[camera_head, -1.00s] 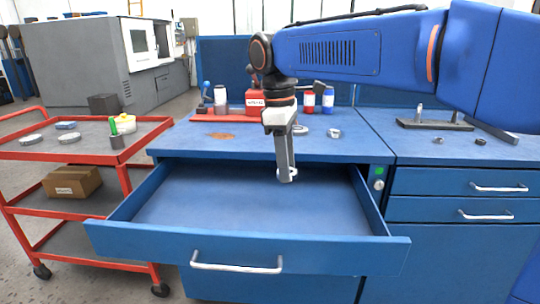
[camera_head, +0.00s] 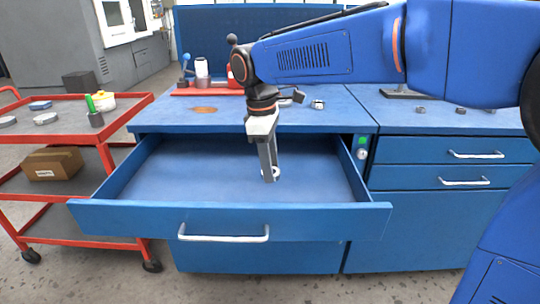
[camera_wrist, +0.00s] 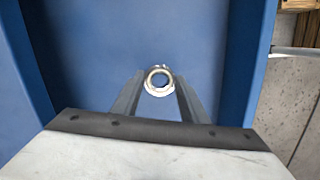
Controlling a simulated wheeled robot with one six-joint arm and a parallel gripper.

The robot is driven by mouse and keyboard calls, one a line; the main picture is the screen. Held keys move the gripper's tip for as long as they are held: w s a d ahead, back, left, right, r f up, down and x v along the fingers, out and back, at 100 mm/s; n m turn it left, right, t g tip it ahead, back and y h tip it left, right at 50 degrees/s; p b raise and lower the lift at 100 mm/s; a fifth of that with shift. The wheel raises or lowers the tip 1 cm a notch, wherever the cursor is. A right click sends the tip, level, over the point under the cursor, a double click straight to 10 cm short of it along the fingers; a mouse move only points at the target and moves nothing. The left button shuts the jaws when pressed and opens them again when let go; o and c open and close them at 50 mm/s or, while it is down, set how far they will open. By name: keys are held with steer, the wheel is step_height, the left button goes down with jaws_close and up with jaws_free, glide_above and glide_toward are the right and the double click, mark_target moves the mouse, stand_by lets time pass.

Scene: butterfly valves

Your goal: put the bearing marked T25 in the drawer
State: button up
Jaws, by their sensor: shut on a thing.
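My gripper (camera_head: 269,175) points down inside the open blue drawer (camera_head: 225,222) of the workbench. It is shut on a small metal ring, the bearing (camera_wrist: 159,81), held between the two fingertips. The bearing shows in the wrist view with the drawer floor behind its open centre. In the head view only a small light bit of the bearing (camera_head: 270,176) shows at the fingertips. I cannot read any marking on it. I cannot tell whether it touches the drawer floor.
The bench top (camera_head: 215,118) above holds a red tray with bottles and a few small metal parts. A red cart (camera_head: 75,113) with discs and a cardboard box (camera_head: 53,164) stands at left. The drawer floor around my gripper is bare.

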steer(key=shift+f, duration=2.25)
steer(key=o, duration=1.3)
